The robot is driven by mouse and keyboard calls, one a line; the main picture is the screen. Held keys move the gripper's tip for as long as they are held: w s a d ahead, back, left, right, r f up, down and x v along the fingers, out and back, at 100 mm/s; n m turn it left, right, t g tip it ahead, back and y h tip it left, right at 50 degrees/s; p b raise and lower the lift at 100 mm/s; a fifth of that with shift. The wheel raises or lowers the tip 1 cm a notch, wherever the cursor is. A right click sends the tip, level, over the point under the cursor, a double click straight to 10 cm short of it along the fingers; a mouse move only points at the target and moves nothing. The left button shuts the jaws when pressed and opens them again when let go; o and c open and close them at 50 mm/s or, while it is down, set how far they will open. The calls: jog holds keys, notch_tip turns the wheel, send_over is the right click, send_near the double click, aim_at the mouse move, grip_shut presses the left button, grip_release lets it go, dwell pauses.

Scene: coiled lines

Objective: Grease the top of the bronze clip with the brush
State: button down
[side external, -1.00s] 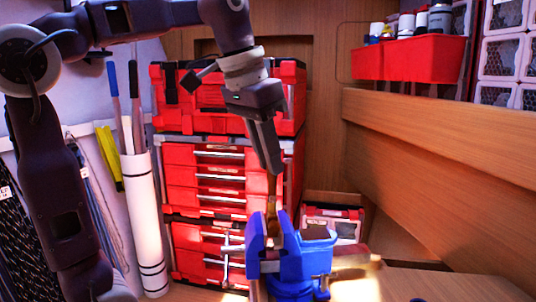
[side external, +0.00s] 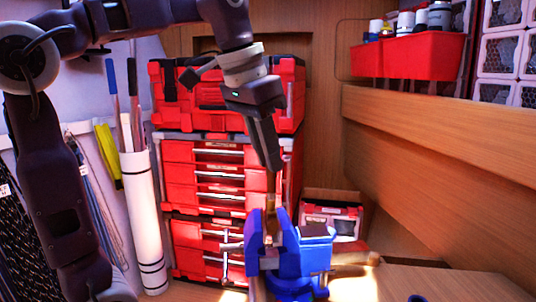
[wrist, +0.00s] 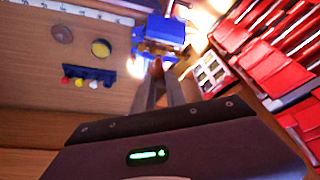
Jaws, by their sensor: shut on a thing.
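The blue vise (side external: 290,262) stands on the bench below my gripper (side external: 274,167); it also shows in the wrist view (wrist: 158,38). My gripper points down and is shut on the brush (side external: 270,186), a thin brown piece under the fingertips. In the wrist view the brush (wrist: 158,66) shows between the fingertips, in line with the vise. Brownish, bronze-coloured pieces (side external: 283,222) stand at the vise jaws. The bronze clip is too small there to tell apart surely from the brush's lower end, and I cannot tell whether they touch.
An open yellow tin (wrist: 100,48), a brown disc (wrist: 62,34) and a dark rack with coloured knobs (wrist: 88,76) lie on the bench left of the vise in the wrist view. Red drawers (side external: 205,175) stand behind. A boxed case (side external: 333,220) is behind the vise.

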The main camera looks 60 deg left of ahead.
jog(key=shift+w+a, duration=0.1)
jog(key=shift+a, duration=0.1)
jog(key=shift+w+a+r, duration=0.1)
jog(key=shift+w+a, duration=0.15)
jog(key=shift+a, duration=0.25)
jog(key=shift+s+d, duration=0.35)
jog(key=shift+d, duration=0.3)
jog(key=shift+s+d, duration=0.3)
jog(key=shift+d, duration=0.25)
